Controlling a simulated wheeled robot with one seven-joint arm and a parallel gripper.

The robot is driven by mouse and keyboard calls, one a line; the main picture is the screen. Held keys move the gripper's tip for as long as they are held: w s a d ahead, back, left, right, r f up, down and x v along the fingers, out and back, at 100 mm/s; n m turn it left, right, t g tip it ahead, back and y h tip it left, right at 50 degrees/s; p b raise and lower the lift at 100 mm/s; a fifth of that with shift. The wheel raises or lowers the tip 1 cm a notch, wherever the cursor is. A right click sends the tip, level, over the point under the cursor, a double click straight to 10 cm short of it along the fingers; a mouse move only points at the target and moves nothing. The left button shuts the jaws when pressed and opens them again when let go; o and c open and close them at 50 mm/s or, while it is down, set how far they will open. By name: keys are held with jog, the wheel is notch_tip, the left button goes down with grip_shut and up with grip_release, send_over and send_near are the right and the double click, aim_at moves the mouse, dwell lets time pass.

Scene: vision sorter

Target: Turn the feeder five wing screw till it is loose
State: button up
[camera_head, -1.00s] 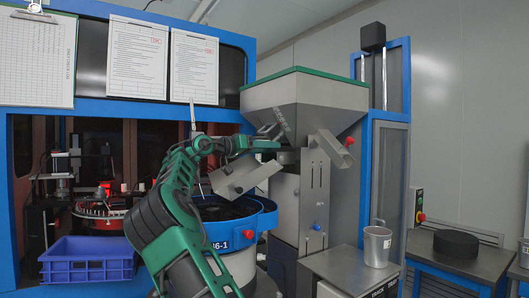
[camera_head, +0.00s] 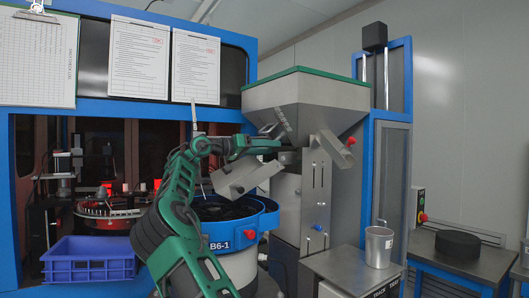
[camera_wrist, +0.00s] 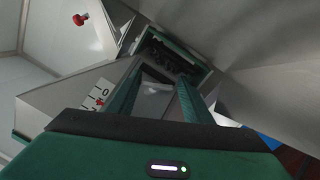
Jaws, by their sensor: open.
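A red screw or knob (camera_head: 350,141) sits on the side of the right metal chute (camera_head: 331,149) under the hopper in the head view. A red wing-shaped screw (camera_wrist: 80,18) shows at the upper left of the wrist view, on a pale metal face. I cannot tell which screw belongs to feeder five. My gripper (camera_head: 279,146) is at the hopper's lower front, left of the right chute. In the wrist view its two green fingers (camera_wrist: 160,80) are apart with no screw between them. The red screw there is beyond and left of the fingers.
The hopper (camera_head: 305,92) overhangs my gripper. A tilted left chute (camera_head: 245,178) lies just below it, above the blue bowl (camera_head: 240,222). A blue knob (camera_head: 318,228) is lower on the column. A metal cup (camera_head: 378,247) stands on the right-hand table; a blue crate (camera_head: 88,262) is left.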

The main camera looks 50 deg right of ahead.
jog(key=v, duration=1.1)
jog(key=shift+w, duration=0.15)
jog(key=shift+d, duration=0.1)
